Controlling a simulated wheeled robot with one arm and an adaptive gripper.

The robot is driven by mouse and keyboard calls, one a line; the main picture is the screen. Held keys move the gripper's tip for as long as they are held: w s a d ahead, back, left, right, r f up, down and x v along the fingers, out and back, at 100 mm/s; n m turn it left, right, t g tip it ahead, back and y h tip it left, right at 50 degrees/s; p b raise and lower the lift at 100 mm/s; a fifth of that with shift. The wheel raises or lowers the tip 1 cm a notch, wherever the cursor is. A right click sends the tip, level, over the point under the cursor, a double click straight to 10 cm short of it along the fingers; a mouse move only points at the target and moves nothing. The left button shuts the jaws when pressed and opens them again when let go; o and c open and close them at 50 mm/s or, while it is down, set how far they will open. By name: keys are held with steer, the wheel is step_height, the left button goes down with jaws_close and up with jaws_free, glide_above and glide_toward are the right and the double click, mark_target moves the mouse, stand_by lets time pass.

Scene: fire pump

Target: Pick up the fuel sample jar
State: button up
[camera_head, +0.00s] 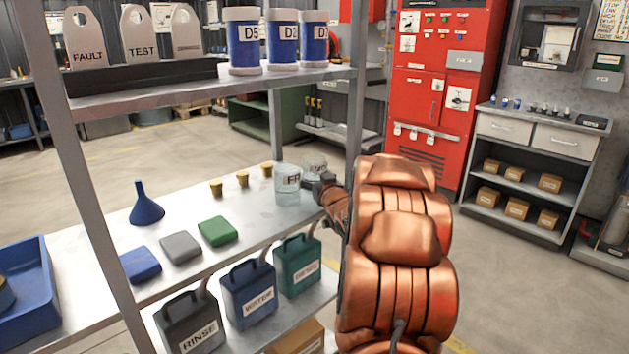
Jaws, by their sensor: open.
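A clear glass jar (287,191) with a white label stands on the middle shelf, near its right end. The label's first letter looks like F; the rest is hard to read. A second clear jar (314,162) stands just behind it to the right, partly hidden by my gripper. My gripper (309,182) is open, small and dark in view, reaching in from the right at the height of the labelled jar. It is close to that jar's right side; I cannot tell whether it touches. My copper-coloured arm hides the area to the right.
On the same shelf are several cork stoppers (242,179), a blue funnel (146,205) and folded blue, grey and green cloths (217,231). Labelled jugs (249,293) stand below. Blue tins (281,40) stand above. A shelf post (356,85) rises behind my gripper.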

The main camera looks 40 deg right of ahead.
steer(key=c, duration=0.9)
steer(key=shift+s+r, duration=0.1)
steer(key=shift+r, duration=0.05)
